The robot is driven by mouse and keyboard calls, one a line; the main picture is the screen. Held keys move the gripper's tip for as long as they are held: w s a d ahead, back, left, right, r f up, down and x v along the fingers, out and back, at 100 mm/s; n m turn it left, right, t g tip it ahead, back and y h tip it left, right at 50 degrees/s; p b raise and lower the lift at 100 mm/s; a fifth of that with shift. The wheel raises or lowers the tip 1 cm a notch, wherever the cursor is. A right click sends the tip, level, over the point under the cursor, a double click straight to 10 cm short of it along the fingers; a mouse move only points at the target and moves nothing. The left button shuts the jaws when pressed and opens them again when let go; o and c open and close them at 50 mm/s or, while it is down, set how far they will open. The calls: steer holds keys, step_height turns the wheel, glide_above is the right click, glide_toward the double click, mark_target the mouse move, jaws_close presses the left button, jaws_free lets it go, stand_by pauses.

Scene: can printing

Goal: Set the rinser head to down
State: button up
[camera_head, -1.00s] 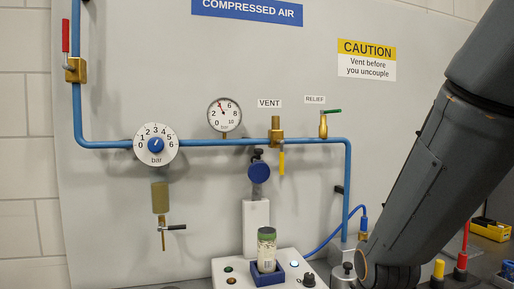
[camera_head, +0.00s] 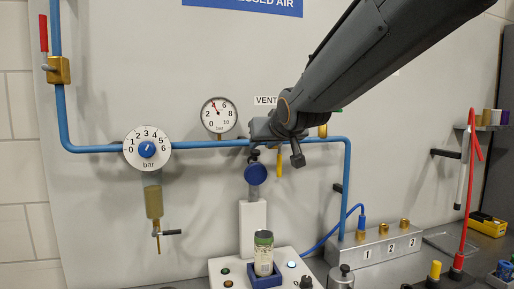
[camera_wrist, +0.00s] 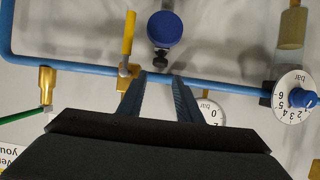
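The rinser head appears to be the round blue disc (camera_head: 256,174) with a black knob above it, at the top of a white post (camera_head: 253,228). It sits well above a jar (camera_head: 263,252) with a green-grey top, which stands in a blue holder (camera_head: 264,281). In the wrist view, which looks upside down, the blue disc (camera_wrist: 164,29) is beyond my fingertips, apart from them. In the head view my wrist is above and right of the disc, and the fingers are not clearly visible.
A blue pipe (camera_head: 205,144) crosses the panel close to my gripper, with a yellow vent lever (camera_head: 279,162) just beside the disc. A gauge (camera_head: 219,115) and a regulator dial (camera_head: 147,148) are to the left. A numbered manifold (camera_head: 375,245) stands right.

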mark_target(256, 151)
steer(key=b+x, duration=0.3)
steer(key=x, duration=0.3)
steer(key=shift+d+f, duration=0.1)
steer(key=shift+f, duration=0.1)
steer(key=shift+w+a+f, duration=0.15)
steer(key=shift+w+a, duration=0.05)
steer(key=shift+w, duration=0.45)
steer(key=shift+c, duration=0.3)
jaws_close()
